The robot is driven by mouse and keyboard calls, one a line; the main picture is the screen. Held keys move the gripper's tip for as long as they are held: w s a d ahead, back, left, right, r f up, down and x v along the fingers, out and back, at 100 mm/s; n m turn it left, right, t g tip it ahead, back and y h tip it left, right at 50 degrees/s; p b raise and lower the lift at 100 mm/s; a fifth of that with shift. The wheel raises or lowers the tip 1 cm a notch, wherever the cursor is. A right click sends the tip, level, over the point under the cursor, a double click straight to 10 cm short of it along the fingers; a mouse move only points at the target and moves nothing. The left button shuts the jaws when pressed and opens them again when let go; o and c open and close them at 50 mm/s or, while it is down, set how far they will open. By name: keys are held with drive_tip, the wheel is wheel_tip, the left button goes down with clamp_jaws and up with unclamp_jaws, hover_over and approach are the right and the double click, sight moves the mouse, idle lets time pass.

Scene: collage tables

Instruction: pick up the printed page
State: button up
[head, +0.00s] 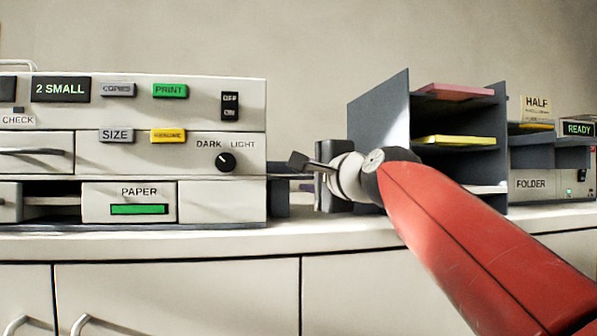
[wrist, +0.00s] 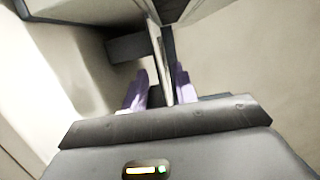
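My gripper (head: 300,178) is beside the right end of the copier, at a low dark tray (head: 279,198). In the wrist view, the two purple-tipped fingers of my gripper (wrist: 160,88) stand apart, one on each side of a thin pale strip (wrist: 166,78) seen edge-on. A gap shows beside each finger, so they look open. The strip may be the edge of the printed page or of the tray; I cannot tell which. No printed face of a page is visible. My wrist hides part of the tray in the head view.
The copier (head: 240,188) with buttons, a dial and a paper drawer (head: 130,203) stands at left. A dark sorter (head: 378,121) holding a pink sheet (head: 455,90) and a yellow sheet (head: 455,140) stands right of my gripper. A folder machine (head: 555,187) is far right. The counter front (head: 150,243) is clear.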

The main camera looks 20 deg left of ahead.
drive_tip(key=shift+x, duration=1.1)
clamp_jaws()
drive_tip(key=shift+r, duration=0.1)
